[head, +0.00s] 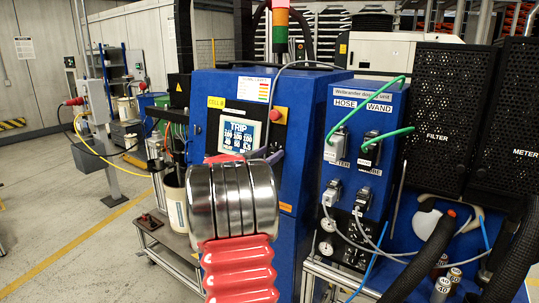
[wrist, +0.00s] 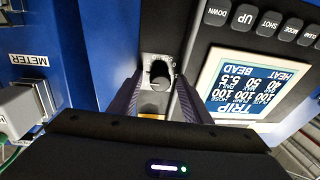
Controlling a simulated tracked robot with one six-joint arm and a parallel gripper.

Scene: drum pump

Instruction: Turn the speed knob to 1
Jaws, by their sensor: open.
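The speed knob (wrist: 159,76) is a dark knob on a pale round dial on the control panel, at the top middle of the wrist view. The dial's marks are too small to read, so I cannot tell its setting. My gripper (wrist: 160,84) is open, with one dark finger on each side of the knob. I cannot tell whether either finger touches it. In the head view my arm hides the knob and most of the gripper. The control screen (wrist: 245,83), reading TRIP, is right of the knob in the upside-down wrist view; it also shows in the head view (head: 238,134).
The blue cabinet (head: 300,95) carries a red button (head: 278,115) beside the screen. At right, a dosing unit (head: 368,95) has green and grey cables plugged in. Panel buttons (wrist: 243,17) line the screen in the wrist view. Open floor (head: 70,220) lies to the left.

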